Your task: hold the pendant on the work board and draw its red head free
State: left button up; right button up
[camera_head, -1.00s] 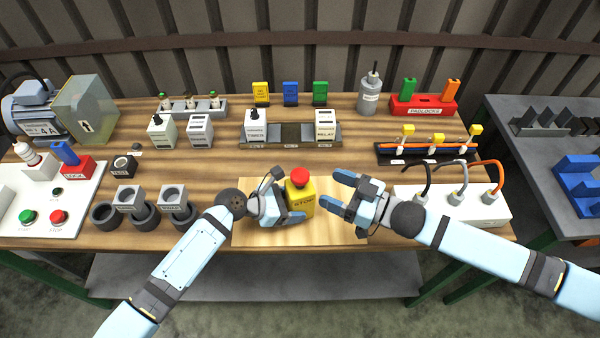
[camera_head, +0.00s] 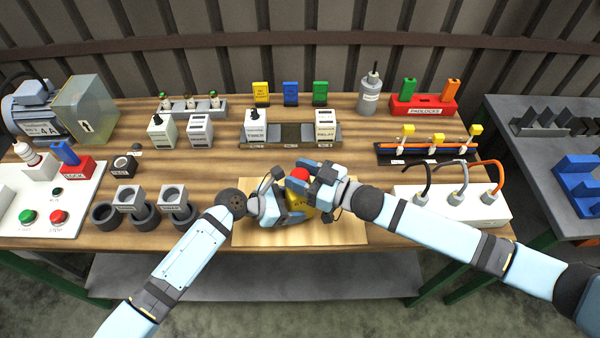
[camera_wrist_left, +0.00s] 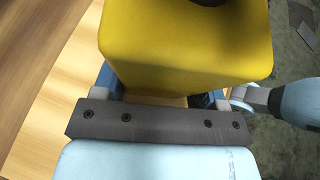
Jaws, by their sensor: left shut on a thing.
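The yellow pendant (camera_head: 304,213) stands upright on the light wooden work board (camera_head: 340,233). Its body (camera_wrist_left: 185,50) fills the upper middle of the left wrist view, with a dark round part at the top edge. My left gripper (camera_head: 288,210) is shut on the yellow body from the left. The red head (camera_head: 300,174) sits on top of the pendant and is partly covered by my right gripper (camera_head: 301,176). The right fingers lie on either side of the head, coming from the right. Whether they press on it cannot be told.
The white block with cables (camera_head: 450,205) stands right of the board. Grey ring holders (camera_head: 128,199) stand to its left. A relay rail (camera_head: 290,135) lies behind. The board's front strip is bare, close to the table's front edge.

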jog(key=c, duration=0.6)
jog(key=shift+r, duration=1.1)
jog(key=o, duration=1.2)
jog(key=shift+o, duration=0.2)
jog(key=v, duration=1.2)
